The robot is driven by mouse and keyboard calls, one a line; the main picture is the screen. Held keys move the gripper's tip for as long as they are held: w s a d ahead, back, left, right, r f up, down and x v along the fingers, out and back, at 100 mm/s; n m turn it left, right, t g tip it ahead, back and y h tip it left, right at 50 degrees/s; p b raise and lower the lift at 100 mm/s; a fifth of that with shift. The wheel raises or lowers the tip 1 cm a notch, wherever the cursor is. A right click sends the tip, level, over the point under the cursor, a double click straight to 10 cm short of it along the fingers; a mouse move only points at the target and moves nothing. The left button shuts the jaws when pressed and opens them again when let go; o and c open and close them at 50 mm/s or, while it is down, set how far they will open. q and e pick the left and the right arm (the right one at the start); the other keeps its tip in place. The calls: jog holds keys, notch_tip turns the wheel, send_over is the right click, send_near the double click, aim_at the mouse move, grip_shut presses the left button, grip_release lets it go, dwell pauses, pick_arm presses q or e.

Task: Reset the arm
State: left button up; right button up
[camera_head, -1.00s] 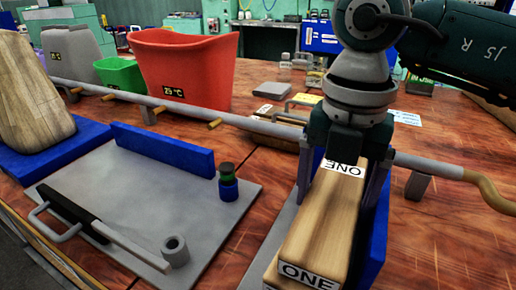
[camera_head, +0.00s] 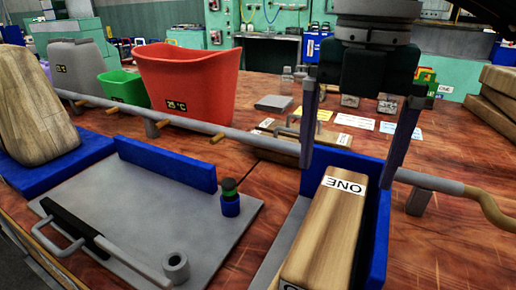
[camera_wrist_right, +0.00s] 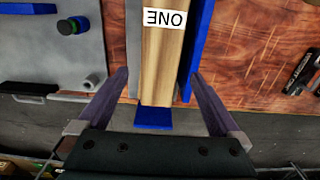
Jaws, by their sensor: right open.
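My right gripper (camera_head: 346,174) is open and empty, its two fingers pointing down above the far end of a wooden block. The wooden block (camera_head: 325,225) is labelled ONE and lies in a press with blue walls (camera_head: 377,235) and a grey base (camera_head: 283,240). In the right wrist view the block (camera_wrist_right: 162,60) lies between the open fingers (camera_wrist_right: 160,74) as seen from above, with a blue piece (camera_wrist_right: 153,118) at its end. The block's near end is cut off in the head view. My left gripper is not in view.
A grey plate (camera_head: 130,200) with a blue bar (camera_head: 165,163) and a black-handled lever (camera_head: 75,225) lies left. A long grey rail (camera_head: 260,140) crosses behind. A red bin (camera_head: 185,80), a green bin (camera_head: 122,87) and stacked wooden planks (camera_head: 490,110) stand farther back.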

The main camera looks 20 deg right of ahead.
jog(key=shift+r, duration=0.4)
